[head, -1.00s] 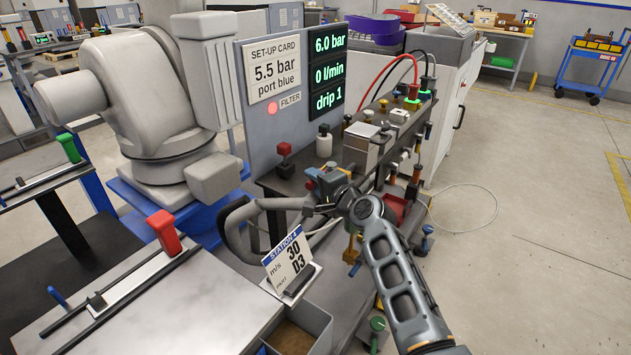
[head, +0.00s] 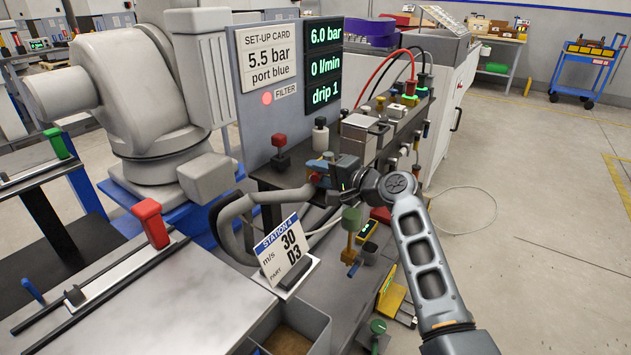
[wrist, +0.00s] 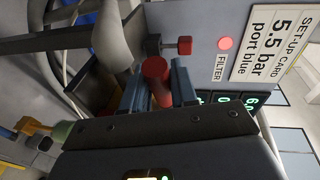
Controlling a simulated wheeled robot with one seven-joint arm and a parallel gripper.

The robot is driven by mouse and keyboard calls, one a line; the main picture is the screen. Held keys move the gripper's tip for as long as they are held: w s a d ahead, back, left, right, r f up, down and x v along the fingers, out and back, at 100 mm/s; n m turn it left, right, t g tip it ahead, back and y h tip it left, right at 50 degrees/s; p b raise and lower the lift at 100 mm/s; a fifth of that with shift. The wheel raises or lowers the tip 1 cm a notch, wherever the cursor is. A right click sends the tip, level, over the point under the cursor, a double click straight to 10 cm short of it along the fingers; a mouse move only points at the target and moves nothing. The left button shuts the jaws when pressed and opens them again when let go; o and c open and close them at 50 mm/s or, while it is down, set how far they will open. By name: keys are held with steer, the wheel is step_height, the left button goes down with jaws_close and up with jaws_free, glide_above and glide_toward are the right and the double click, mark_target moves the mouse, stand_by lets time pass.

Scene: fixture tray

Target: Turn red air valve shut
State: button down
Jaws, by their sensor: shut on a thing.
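A red round knob (wrist: 155,68), which I take for the red air valve, shows in the wrist view between the blue fingers of my gripper (wrist: 159,80). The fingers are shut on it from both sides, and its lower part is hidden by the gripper. In the head view my gripper (head: 318,170) is at the near left end of the valve bench, and the knob is mostly hidden there by the fingers. How far the valve is turned cannot be told. The display panel (head: 323,65) reads 6.0 bar, 0 l/min and drip 1.
A second red knob on a black base (head: 279,142) stands close behind my gripper. A thick grey hose (head: 245,203) curves at its left. A station card (head: 284,250) stands in front. A green-topped fitting (head: 352,218) is below my wrist.

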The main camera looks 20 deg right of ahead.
steer(key=c, duration=1)
jaws_free()
steer(key=shift+o, duration=0.2)
steer(key=v, duration=0.7)
steer(key=shift+s+d+p, duration=0.2)
steer(key=shift+s+p, duration=0.15)
steer(key=shift+r, duration=0.1)
steer(key=shift+c, duration=0.5)
